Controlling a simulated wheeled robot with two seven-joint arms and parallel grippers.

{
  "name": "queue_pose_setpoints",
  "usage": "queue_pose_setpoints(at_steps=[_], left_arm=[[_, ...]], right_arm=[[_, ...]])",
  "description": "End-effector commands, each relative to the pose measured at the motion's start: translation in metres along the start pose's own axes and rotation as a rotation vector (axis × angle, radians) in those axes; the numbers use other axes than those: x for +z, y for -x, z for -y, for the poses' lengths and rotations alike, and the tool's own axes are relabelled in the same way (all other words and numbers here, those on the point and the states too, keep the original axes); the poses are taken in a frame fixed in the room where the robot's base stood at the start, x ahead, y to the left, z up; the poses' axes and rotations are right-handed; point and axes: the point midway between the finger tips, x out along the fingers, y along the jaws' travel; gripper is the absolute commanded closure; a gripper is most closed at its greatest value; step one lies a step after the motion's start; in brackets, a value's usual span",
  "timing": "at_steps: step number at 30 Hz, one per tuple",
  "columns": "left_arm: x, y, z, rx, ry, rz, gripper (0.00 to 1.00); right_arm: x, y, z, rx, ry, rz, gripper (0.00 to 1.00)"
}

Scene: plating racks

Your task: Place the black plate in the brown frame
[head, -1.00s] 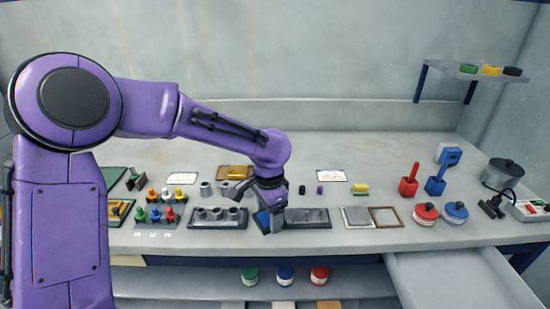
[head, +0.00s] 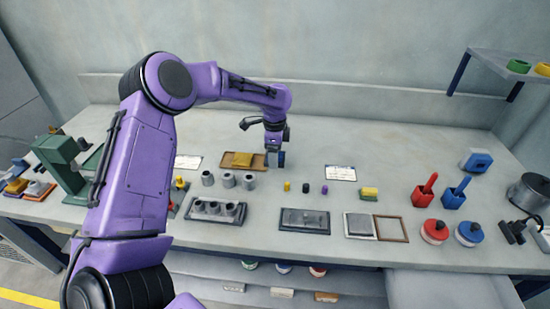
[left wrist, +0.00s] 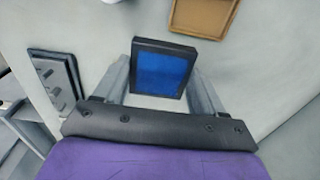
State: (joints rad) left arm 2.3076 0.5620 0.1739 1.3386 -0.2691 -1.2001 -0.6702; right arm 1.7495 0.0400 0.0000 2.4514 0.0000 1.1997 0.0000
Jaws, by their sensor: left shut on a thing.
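My left gripper (head: 275,160) is shut on a flat square plate with black edges and a blue face (left wrist: 162,72). The plate stands upright or tilted between the two fingers in the left wrist view, and a bit of its blue shows in the head view (head: 281,159). The gripper is at the right of a brown tray-like frame (head: 258,167) that holds a yellow piece; part of this brown frame shows in the left wrist view (left wrist: 200,14). An empty thin brown frame (head: 405,229) lies farther right, near the front edge. My right gripper is not in view.
A black tray (head: 283,225) with a grey plate lies in front, and a black holder with grey cylinders (head: 215,208) is left of it. Red and blue tins (head: 435,230) stand at the right.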

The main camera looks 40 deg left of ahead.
Motion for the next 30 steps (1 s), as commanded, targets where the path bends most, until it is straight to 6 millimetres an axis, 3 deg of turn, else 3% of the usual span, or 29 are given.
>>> queue_pose_setpoints(at_steps=[6,12,21,22,24,30], left_arm=[[0.001,-0.024,0.021,0.003,0.002,0.002,0.85],[0.001,-0.052,0.020,0.002,0.002,0.002,0.85],[0.001,-0.056,0.020,0.000,0.001,0.002,0.85],[0.001,-0.057,0.020,0.002,0.001,0.003,0.24],[0.001,-0.057,0.020,0.002,0.001,0.003,0.05],[0.001,-0.056,0.020,0.002,0.002,0.003,0.05]], right_arm=[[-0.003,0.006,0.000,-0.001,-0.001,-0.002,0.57],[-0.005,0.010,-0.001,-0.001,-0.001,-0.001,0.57],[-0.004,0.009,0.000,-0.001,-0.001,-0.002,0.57],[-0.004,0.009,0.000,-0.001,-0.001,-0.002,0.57],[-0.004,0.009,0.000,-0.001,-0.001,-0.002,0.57],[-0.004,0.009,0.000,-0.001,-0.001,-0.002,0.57]])
